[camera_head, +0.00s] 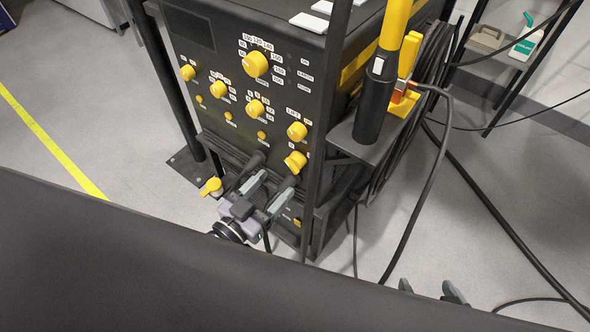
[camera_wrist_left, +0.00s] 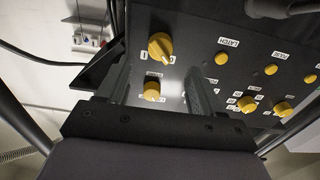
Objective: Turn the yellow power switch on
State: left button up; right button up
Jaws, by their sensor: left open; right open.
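Black machine panel (camera_head: 240,85) carries several yellow knobs, and I cannot read which one is marked as the power switch. A large winged yellow knob (camera_head: 295,161) is at its lower right; it also shows in the left wrist view (camera_wrist_left: 160,46). My left gripper (camera_head: 268,186) is open and empty, below and left of the lower-right knob. Its fingers also show in the left wrist view (camera_wrist_left: 158,90), with a round knob (camera_wrist_left: 152,91) seen between them. My right gripper (camera_head: 431,290) is open, low in view, away from the panel.
A side shelf (camera_head: 350,140) holds a black and yellow torch (camera_head: 375,95). Black cables (camera_head: 437,160) hang right of the machine. A dark surface (camera_head: 150,270) fills the lower left. A bottle (camera_head: 525,45) stands on a rack at the back right.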

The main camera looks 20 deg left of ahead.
aim_at(290, 168)
pick_arm(q)
jog(key=shift+b+x, duration=0.4)
jog(key=shift+x, duration=3)
